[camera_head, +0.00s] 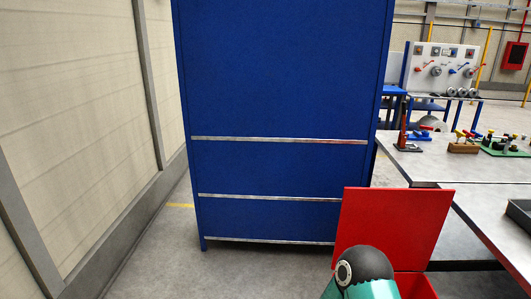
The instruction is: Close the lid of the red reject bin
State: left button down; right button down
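The red reject bin (416,287) is at the bottom right of the head view, partly cut off by the lower edge. Its red lid (393,222) stands up, open, facing me as a flat panel behind the bin's opening. A teal and black link of one of my arms is in front of the lid's lower left part and hides some of the bin. Neither gripper shows in the view, so I cannot see where they are relative to the lid.
A tall blue cabinet (280,90) with metal strips stands behind the bin. Grey tables (495,195) with tools and a dark tray (520,213) are at the right. A beige wall (70,120) runs along the left. Bare floor (180,250) lies left of the bin.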

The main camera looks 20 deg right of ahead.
aim_at(406, 224)
jog(key=z, duration=0.25)
jog(key=i, duration=0.75)
jog(key=z, duration=0.35)
jog(key=k, duration=0.9)
jog(key=z, duration=0.2)
jog(key=i, duration=0.8)
